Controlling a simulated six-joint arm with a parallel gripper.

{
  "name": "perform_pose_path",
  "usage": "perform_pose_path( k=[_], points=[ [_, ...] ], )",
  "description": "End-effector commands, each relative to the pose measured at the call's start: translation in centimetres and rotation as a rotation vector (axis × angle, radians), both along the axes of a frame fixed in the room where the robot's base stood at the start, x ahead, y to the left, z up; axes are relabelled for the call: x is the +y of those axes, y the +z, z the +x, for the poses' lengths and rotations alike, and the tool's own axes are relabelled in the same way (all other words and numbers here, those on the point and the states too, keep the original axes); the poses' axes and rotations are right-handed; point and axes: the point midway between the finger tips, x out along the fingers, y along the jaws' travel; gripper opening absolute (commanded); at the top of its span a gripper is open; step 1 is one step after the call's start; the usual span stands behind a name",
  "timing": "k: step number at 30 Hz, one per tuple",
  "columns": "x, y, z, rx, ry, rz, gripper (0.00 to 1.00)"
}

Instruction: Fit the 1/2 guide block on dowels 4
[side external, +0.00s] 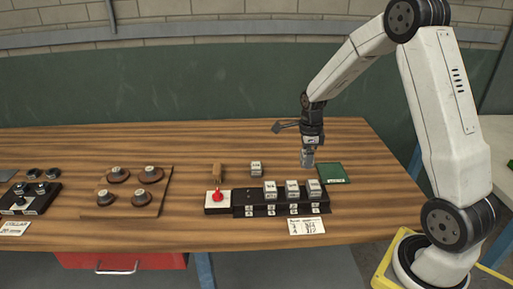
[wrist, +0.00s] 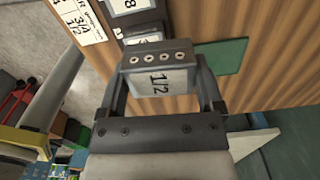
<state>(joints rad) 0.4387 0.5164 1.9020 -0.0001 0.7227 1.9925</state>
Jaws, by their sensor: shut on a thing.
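My gripper (side external: 308,151) is shut on a grey block marked 1/2 (wrist: 165,80), with a finger on each side of it. A row of small holes shows along one face of the block. In the side external view the held block (side external: 307,161) is above the table, behind the right end of the black rack (side external: 281,210). Three grey blocks (side external: 292,188) stand on the rack. Its leftmost place (side external: 248,198) holds no block; the dowels there are too small to make out. Position labels on the rack's front are too small to read.
Another grey block (side external: 256,169) stands behind the rack. A red knob (side external: 217,197) on a white box adjoins the rack's left end, with a wooden piece (side external: 217,171) behind. A green pad (side external: 333,173) lies to the right. A printed card (side external: 306,227) lies in front.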

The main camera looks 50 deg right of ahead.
Motion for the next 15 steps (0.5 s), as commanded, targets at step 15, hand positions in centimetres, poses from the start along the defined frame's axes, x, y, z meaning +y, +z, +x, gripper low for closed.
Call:
perform_pose_path(
  k=[15],
  points=[
    [11.9, -1.4, 9.4, 0.0, 0.068, 0.0, 0.17]
  ],
)
